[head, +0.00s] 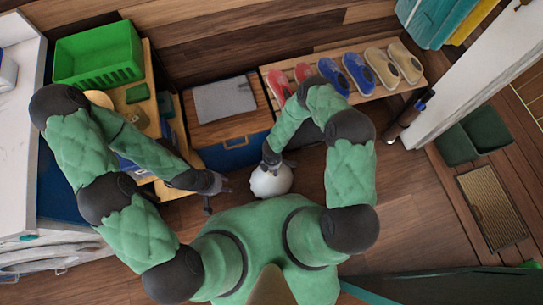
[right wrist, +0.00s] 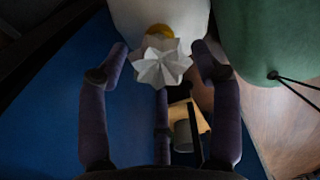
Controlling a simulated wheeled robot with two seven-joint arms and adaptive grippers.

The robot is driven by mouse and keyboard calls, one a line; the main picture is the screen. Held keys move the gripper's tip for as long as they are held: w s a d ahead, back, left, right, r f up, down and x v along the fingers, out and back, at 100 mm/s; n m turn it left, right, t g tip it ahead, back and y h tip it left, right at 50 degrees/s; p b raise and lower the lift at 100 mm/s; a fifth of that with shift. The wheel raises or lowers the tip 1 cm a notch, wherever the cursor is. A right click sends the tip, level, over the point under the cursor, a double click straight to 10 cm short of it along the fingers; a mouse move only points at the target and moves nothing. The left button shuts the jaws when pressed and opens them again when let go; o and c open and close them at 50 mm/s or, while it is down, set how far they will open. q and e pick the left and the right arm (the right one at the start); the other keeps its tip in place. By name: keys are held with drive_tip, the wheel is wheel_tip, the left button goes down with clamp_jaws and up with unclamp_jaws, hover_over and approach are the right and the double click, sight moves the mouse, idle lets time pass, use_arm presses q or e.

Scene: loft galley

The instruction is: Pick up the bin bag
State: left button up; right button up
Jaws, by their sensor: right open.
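The white bin bag (head: 270,183) stands on the wooden floor in front of my body in the head view. In the right wrist view its pale body (right wrist: 165,10) is at the top, with a yellow band at its neck and a white pleated, gathered top (right wrist: 161,66). My right gripper (right wrist: 160,58) is open, with its fingers on either side of the gathered top and visible gaps on both sides. In the head view my right gripper (head: 272,163) is over the bag and hides part of it. My left gripper (head: 220,197) is open and empty, left of the bag.
A blue-fronted wooden bench (head: 232,151) with a grey cloth (head: 224,99) stands behind the bag. A shoe rack (head: 318,78) is to its right. A green crate (head: 98,55) is at far left. A dark green bin (head: 475,135) and a mat (head: 492,208) lie right. Floor right of me is clear.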

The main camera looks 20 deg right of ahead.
sight(272, 177)
drive_tip(key=shift+a+f+b, duration=0.1)
drive_tip(key=shift+f+b, duration=1.65)
drive_tip(key=shift+f, duration=1.55)
drive_tip(key=shift+r, duration=0.1)
clamp_jaws()
